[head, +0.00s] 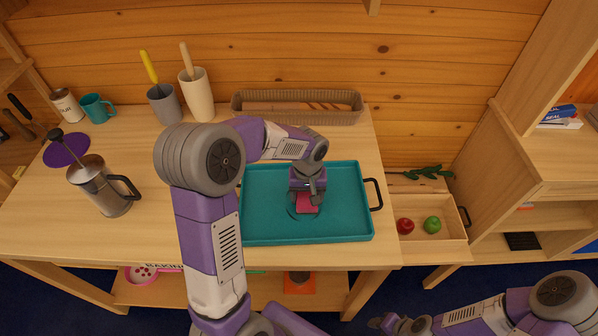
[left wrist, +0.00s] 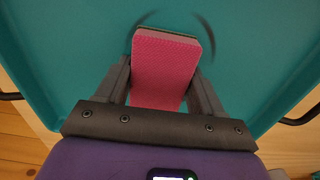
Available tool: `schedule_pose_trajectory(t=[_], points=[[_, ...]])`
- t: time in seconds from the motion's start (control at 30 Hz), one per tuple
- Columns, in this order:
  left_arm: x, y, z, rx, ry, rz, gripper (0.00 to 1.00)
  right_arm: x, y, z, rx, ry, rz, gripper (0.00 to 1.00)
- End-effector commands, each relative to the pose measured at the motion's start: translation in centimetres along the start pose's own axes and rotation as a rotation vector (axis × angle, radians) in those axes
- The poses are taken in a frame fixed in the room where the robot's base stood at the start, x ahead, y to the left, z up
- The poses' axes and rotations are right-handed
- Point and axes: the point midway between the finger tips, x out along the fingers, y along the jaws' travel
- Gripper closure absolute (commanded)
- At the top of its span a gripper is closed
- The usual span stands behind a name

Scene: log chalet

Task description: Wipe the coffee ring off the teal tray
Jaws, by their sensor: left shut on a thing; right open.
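The teal tray (head: 346,229) lies on the wooden table, with a black handle at its right end. A dark coffee ring (left wrist: 207,38) shows on the tray in the left wrist view, as arcs on both sides of a pink sponge (left wrist: 166,65). My left gripper (head: 307,196) is shut on the sponge, which also shows in the head view (head: 307,208). The sponge is over the ring and covers part of it. I cannot tell whether it touches the tray. My right gripper (head: 391,325) is open at the bottom right, away from the table.
A French press (head: 103,187) stands left of my left arm. A wicker basket (head: 297,117), two pots with utensils, a teal mug (head: 96,108) and a can stand along the back. A wooden crate (head: 443,230) with a red and a green apple is right of the table.

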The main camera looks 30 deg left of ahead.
Motion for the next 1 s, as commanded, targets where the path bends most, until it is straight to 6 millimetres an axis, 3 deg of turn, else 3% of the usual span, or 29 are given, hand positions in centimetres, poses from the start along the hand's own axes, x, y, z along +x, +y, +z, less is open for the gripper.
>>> schedule_pose_trajectory(t=[0.13, 0.27, 1.0], points=[[0.2, -0.5, -0.6, 0.0, -0.004, -0.003, 0.61, -0.3, -0.1, 0.0, 0.0, -0.001, 0.0, 0.57], [-2.5, -0.4, -0.6, 0.003, 0.003, 0.001, 0.61, -1.5, -0.6, 0.1, 0.0, -0.001, 0.0, 0.57], [-8.0, -0.3, -0.5, 0.005, -0.002, -0.001, 0.61, -5.8, -2.2, 0.3, 0.0, -0.001, 0.0, 0.57]])
